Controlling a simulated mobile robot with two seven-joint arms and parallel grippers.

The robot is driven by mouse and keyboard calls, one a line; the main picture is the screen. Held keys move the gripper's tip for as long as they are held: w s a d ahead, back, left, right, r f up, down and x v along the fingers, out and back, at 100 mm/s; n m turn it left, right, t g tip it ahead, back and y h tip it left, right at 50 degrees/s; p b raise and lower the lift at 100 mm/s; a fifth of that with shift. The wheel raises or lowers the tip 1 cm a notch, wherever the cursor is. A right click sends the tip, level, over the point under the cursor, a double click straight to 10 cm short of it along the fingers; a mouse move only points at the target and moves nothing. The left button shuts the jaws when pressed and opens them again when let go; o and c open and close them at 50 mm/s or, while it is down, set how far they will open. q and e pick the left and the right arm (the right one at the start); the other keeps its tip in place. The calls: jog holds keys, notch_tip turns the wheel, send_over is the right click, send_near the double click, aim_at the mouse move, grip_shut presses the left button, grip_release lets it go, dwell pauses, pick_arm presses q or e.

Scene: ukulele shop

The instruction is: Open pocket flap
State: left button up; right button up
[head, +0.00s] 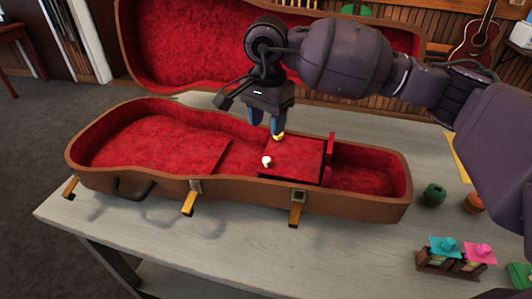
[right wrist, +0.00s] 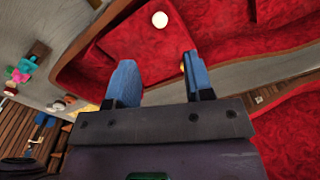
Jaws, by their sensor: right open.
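An open brown instrument case (head: 240,192) with red plush lining lies on the table. Its lid (head: 190,50) stands raised at the back. The red pocket flap (head: 297,158) with a white knob (head: 266,161) lies flat over the pocket, right of the case's middle. My right gripper (head: 277,136) points down just above the far edge of the flap. In the right wrist view its two blue fingers (right wrist: 157,78) are apart with nothing between them, and the white knob (right wrist: 160,19) shows beyond them. My left gripper is not in view.
A grey table (head: 390,245) carries the case. At its right are a green pot (head: 434,195), an orange pot (head: 474,203) and a small rack (head: 450,262) with teal and pink items. Three latches hang along the case's front. A red upright divider (head: 330,160) stands right of the flap.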

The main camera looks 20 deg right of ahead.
aim_at(266, 159)
notch_tip(266, 159, down, 9)
jog(key=shift+f+b, duration=0.2)
jog(key=shift+b, duration=0.1)
grip_shut()
dwell(0.4)
